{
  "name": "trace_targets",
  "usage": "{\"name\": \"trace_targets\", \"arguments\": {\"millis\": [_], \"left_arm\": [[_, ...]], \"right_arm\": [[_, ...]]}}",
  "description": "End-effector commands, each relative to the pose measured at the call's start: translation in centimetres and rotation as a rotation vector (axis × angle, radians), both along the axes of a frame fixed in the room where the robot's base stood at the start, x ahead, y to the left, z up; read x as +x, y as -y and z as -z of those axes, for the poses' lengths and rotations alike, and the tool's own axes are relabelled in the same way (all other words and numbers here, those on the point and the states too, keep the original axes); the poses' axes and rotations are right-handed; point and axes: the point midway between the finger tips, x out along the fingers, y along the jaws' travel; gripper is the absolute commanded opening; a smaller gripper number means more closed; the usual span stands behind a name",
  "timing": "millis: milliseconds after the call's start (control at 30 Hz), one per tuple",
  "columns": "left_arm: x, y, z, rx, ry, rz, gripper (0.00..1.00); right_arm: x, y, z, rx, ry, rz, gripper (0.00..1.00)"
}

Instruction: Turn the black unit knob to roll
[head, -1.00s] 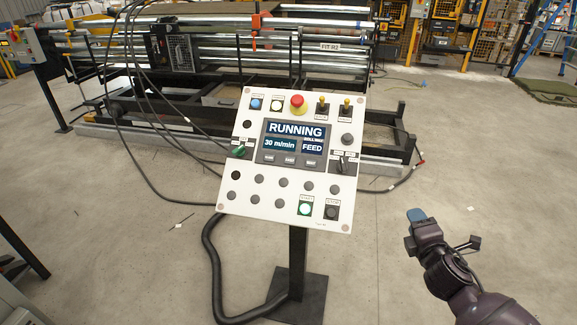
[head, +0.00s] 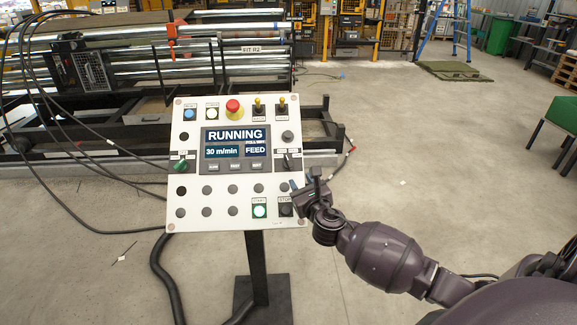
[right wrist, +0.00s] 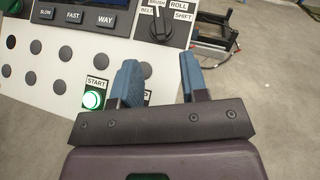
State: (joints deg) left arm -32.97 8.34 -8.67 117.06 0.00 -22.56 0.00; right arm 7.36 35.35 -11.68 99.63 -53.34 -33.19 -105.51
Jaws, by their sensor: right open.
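The black unit knob (head: 291,162) is on the right side of the white control panel (head: 222,220). In the right wrist view the knob (right wrist: 160,26) stands among labels reading BRUSH, ROLL, BELT and SHIFT. Its pale pointer mark looks roughly upward; I cannot tell exactly which label it meets. My right gripper (head: 306,184) is just below and right of the knob, in front of the panel's right edge. Its blue fingers (right wrist: 160,74) are open and empty, with the knob beyond their tips. My left gripper is not in view.
The panel screen (head: 236,143) reads RUNNING, 30 m/min and FEED. A lit green START button (head: 260,211), a STOP button (head: 285,210) close to my right gripper, and a red emergency button (head: 233,106) are on the panel.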

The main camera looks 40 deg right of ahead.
Motion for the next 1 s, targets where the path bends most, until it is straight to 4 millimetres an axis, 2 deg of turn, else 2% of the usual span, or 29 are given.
{"name": "trace_targets", "arguments": {"millis": [300,500,700,1000], "left_arm": [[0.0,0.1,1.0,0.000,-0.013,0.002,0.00],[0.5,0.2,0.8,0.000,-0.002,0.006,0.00],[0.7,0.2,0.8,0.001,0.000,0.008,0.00],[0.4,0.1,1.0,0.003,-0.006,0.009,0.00]], "right_arm": [[5.3,1.5,0.2,0.001,-0.001,0.000,0.40],[7.7,2.2,0.2,0.002,0.000,0.000,0.40],[8.8,2.5,0.0,0.003,0.001,-0.001,0.40],[8.9,2.5,0.0,0.003,0.001,0.000,0.40]]}}
